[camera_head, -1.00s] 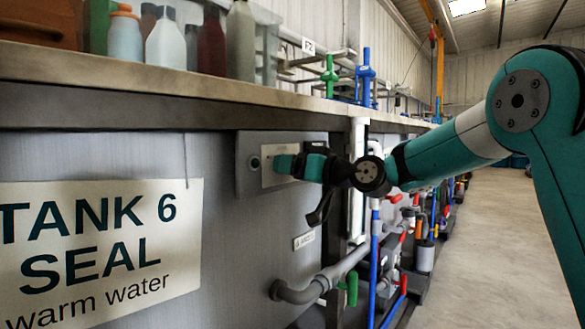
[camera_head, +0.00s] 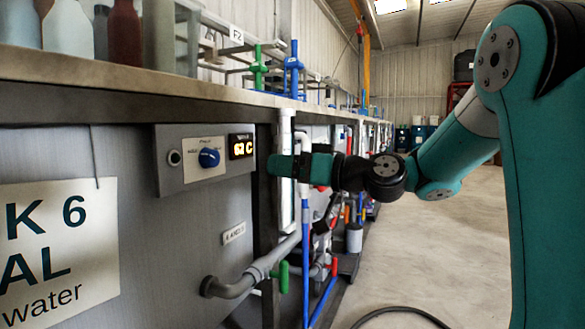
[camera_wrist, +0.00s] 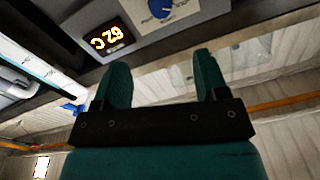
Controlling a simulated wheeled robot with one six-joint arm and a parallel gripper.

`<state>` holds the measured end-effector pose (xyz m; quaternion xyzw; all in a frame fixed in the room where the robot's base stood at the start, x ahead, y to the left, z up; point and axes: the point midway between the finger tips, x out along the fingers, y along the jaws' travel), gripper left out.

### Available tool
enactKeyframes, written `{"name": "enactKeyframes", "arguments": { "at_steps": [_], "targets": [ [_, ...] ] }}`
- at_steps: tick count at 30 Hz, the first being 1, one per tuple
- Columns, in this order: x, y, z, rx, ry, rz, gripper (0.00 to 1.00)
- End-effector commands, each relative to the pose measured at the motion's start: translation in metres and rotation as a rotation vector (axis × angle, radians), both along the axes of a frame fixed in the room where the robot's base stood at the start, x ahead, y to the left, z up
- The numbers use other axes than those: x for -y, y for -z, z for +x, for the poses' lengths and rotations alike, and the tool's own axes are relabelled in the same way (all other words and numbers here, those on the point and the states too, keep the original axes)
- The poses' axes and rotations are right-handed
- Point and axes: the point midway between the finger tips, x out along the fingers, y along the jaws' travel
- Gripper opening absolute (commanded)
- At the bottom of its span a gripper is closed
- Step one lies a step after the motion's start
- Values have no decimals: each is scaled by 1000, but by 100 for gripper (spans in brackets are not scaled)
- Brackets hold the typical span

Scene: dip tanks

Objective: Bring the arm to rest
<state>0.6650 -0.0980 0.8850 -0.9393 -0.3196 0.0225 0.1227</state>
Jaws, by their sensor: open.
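My gripper (camera_head: 285,165) is at the end of my teal arm, in front of the tank 6 wall and just right of its control panel (camera_head: 172,174). In the wrist view my gripper (camera_wrist: 162,82) has its two teal fingers apart with nothing between them. The panel carries a blue knob (camera_head: 209,157) and a lit display (camera_head: 241,146) that seems to read 62 C. The knob (camera_wrist: 160,8) and display (camera_wrist: 107,37) also show in the wrist view, beyond the fingers. The fingers appear clear of the knob.
The tank 6 sign (camera_head: 62,250) is at the left. Bottles (camera_head: 68,38) stand on the ledge (camera_head: 120,82) above. Grey pipework (camera_head: 250,275) with a green valve handle (camera_head: 283,276) juts out below. A dark hose (camera_head: 400,312) lies on the otherwise open floor at the right.

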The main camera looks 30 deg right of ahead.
Motion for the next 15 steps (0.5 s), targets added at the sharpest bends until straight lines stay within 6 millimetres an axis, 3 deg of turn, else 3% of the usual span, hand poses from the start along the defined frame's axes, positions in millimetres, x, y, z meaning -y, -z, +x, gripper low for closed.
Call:
{"name": "enactKeyframes", "arguments": {
  "at_steps": [5, 15],
  "targets": [
    [7, 0, -10, 1, 0, 1, 67],
    [7, 0, -10, 0, -1, 0, 67]
  ]
}}
